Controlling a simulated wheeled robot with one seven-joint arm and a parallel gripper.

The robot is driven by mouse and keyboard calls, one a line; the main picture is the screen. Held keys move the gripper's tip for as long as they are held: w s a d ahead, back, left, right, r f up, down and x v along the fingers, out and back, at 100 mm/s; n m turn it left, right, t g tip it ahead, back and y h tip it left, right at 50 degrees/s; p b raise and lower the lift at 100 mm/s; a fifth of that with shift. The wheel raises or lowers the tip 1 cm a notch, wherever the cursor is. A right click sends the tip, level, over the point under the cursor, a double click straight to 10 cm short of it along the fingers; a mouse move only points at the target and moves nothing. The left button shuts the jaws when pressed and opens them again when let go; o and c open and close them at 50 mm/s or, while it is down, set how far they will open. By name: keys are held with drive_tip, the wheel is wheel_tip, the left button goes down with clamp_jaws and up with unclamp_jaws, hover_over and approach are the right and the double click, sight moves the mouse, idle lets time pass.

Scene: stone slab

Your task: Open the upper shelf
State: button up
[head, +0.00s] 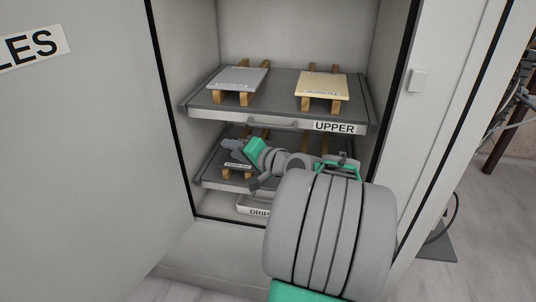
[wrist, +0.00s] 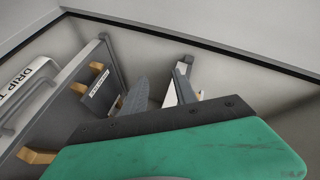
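The upper shelf (head: 281,82) is a grey pull-out tray inside the cabinet, with a front label reading UPPER and a bar handle (head: 232,121) along its front. It appears pushed in. My gripper (head: 230,151) is below that handle, in front of the lower shelf, and apart from the handle. In the wrist view my gripper (wrist: 160,88) shows two fingers with a gap between them and nothing held. My forearm hides part of the lower shelf. I cannot make out the upper handle in the wrist view.
The lower shelf (head: 210,171) carries wooden strips and a labelled sample. A drip tray (head: 250,207) sits at the bottom. A grey slab (head: 238,78) and a cream slab (head: 322,86) rest on strips on the upper shelf. The open cabinet door (head: 80,150) stands at left.

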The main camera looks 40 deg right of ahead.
sight(269, 126)
drive_tip(key=s+d+m+t+h+b, duration=0.35)
drive_tip(key=s+d+m, duration=0.3)
drive_tip(key=d, duration=0.55)
drive_tip(key=shift+t+h, duration=0.25)
drive_tip(key=shift+t, duration=0.1)
drive_tip(key=w, duration=0.2)
drive_tip(key=w+r+p, duration=0.1)
drive_tip(key=w, duration=0.2)
drive_tip(key=w+d+r+p, duration=0.1)
drive_tip(key=w, duration=0.1)
drive_tip(key=shift+w+d, duration=0.1)
drive_tip(key=shift+w, duration=0.05)
drive_tip(key=shift+c, duration=0.5)
clamp_jaws()
